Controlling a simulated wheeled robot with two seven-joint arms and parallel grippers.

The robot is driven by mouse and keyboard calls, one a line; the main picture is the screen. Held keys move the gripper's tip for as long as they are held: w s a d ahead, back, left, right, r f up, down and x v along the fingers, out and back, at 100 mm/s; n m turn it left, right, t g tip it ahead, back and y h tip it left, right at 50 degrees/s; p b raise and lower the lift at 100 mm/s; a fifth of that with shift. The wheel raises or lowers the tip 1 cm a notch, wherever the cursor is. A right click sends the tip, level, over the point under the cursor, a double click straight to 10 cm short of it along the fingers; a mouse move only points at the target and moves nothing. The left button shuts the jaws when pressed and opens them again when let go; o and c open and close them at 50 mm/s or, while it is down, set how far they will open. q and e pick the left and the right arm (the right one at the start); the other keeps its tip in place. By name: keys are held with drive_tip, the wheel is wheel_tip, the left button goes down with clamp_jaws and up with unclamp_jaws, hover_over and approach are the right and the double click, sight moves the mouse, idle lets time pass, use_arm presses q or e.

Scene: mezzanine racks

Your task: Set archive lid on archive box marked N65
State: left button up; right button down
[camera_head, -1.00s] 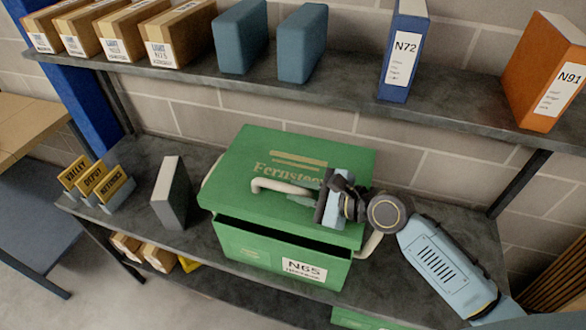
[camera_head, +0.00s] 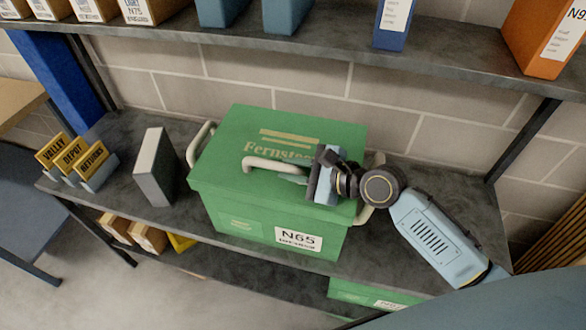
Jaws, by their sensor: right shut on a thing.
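The green archive box (camera_head: 242,227) marked N65 stands on the middle shelf. The green archive lid (camera_head: 235,133), with "Fernstee..." lettering and a pale handle (camera_head: 268,163) on top, lies over the box. No gap shows between the lid's front edge and the box. My right gripper (camera_head: 307,176) comes in from the right and is shut on the lid's handle. Its fingertips are partly hidden by its own body. My left gripper is not in view.
A grey block (camera_head: 154,170) and yellow signs (camera_head: 72,155) stand left of the box. The upper shelf (camera_head: 330,48) runs behind, holding a blue binder (camera_head: 394,22) and an orange binder (camera_head: 541,38). Another green box (camera_head: 375,295) is below.

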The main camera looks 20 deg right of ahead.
sight(342, 201)
drive_tip(key=shift+f+b, duration=1.1)
drive_tip(key=shift+f, duration=1.15)
drive_tip(key=c, duration=1.2)
unclamp_jaws()
drive_tip(key=shift+c, duration=0.2)
drive_tip(key=shift+s, duration=0.1)
drive_tip(key=v, duration=1.2)
drive_tip(key=shift+b, duration=0.35)
drive_tip(key=shift+s+d+r, duration=0.3)
drive_tip(key=shift+s+d, duration=0.05)
drive_tip(key=shift+s, duration=0.05)
